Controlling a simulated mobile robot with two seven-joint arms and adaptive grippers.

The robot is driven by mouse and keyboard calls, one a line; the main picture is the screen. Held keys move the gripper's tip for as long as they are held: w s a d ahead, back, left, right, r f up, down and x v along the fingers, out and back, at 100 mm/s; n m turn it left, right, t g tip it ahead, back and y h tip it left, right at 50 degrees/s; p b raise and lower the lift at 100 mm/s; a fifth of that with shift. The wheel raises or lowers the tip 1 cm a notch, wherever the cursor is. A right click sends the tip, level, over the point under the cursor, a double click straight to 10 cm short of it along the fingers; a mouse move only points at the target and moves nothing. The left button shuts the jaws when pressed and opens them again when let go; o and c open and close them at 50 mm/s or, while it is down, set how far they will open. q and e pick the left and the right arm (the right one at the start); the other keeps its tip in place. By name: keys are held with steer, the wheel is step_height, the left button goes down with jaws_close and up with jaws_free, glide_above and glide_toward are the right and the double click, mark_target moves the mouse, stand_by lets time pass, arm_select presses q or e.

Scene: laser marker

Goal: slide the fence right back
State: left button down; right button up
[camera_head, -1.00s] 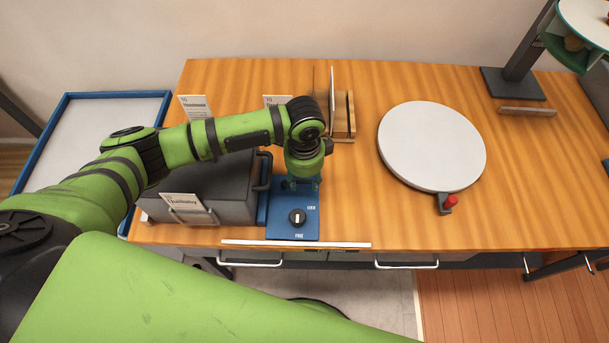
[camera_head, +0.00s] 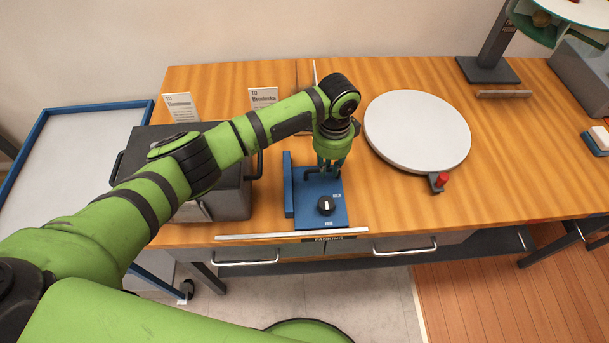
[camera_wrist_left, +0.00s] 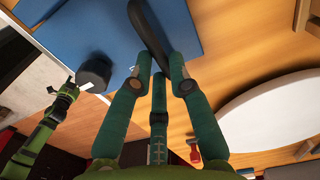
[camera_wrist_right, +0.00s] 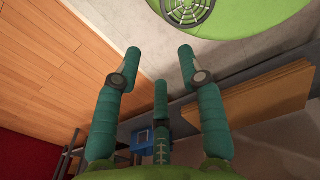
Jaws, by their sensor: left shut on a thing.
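The fence is a blue plate (camera_head: 338,217) with an upright blue wall (camera_head: 288,187) on its left side. It lies near the table's front edge, behind a white strip (camera_head: 290,237). A dark knob with a white mark (camera_head: 326,205) sits on the plate. My left gripper (camera_head: 329,170) reaches down over the rear of the plate and is shut on its black handle (camera_wrist_left: 149,30), which shows between the fingers in the left wrist view. The fingers partly hide the handle. My right gripper (camera_wrist_right: 160,70) is open and empty, seen only in the right wrist view.
A dark grey box (camera_head: 235,200) with side handles stands left of the fence, with a gap between. A round white turntable (camera_head: 417,131) with a red knob (camera_head: 442,179) is to the right. Name cards (camera_head: 263,98) stand at the back. Bare wood lies right of the fence.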

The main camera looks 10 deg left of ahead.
arm_select(q)
steer(key=shift+w+d+r, duration=0.1)
steer(key=shift+w+d, duration=0.05)
steer(key=shift+d, duration=0.45)
steer(key=shift+w+d, duration=0.1)
steer(key=shift+d, duration=0.5)
steer(key=c, duration=1.4)
jaws_free()
steer(key=shift+o, duration=1.2)
steer(key=shift+w, duration=0.1)
step_height(320, 180, up, 12)
arm_select(e)
steer(key=w, duration=0.3)
steer(key=shift+w+f+t, duration=0.15)
steer(key=shift+f+t, duration=0.05)
steer(key=shift+t, duration=0.1)
